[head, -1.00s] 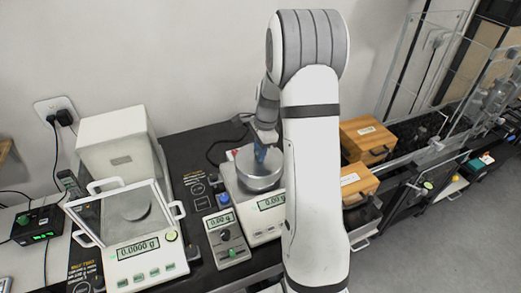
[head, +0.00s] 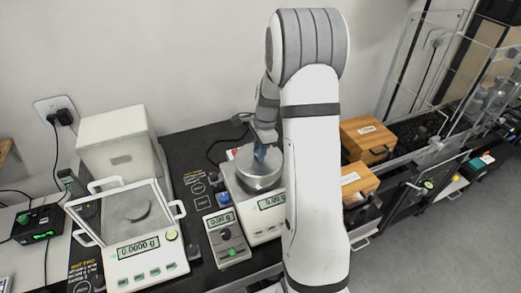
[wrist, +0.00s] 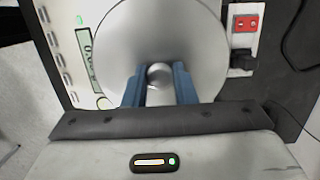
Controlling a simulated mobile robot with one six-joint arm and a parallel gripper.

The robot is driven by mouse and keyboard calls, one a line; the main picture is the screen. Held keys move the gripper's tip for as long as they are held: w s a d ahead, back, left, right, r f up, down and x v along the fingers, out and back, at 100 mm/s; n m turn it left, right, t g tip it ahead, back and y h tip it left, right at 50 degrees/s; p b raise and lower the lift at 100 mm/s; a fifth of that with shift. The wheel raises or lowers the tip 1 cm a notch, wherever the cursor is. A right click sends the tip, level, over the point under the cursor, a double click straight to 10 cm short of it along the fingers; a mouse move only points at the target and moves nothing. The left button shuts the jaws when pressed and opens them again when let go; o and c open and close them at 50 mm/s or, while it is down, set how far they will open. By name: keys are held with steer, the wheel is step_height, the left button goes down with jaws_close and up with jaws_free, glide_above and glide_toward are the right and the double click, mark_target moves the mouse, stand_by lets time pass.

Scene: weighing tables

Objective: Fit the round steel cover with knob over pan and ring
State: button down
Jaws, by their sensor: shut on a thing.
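The round steel cover (head: 262,181) sits over the weighing place of the right-hand balance (head: 247,218) in the head view. In the wrist view the cover (wrist: 115,50) is a wide, smooth steel disc with a small round knob (wrist: 159,73) at its middle. The blue fingers of my gripper (wrist: 159,82) are shut on the knob from both sides. In the head view my gripper (head: 260,156) points down onto the cover. The pan and ring are hidden under the cover. I cannot tell whether the cover touches the balance.
A small grey display unit (head: 227,238) stands left of the balance. A larger balance (head: 140,250) with a clear-sided shield is further left. Wooden boxes (head: 366,137) stand close on the right. A red switch (wrist: 246,23) and a dark plug sit beside the cover in the wrist view.

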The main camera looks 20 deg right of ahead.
steer(key=shift+f, duration=0.1)
steer(key=shift+f+b, duration=0.95)
steer(key=shift+f, duration=0.35)
steer(key=c, duration=1.1)
jaws_free()
steer(key=shift+r, duration=0.1)
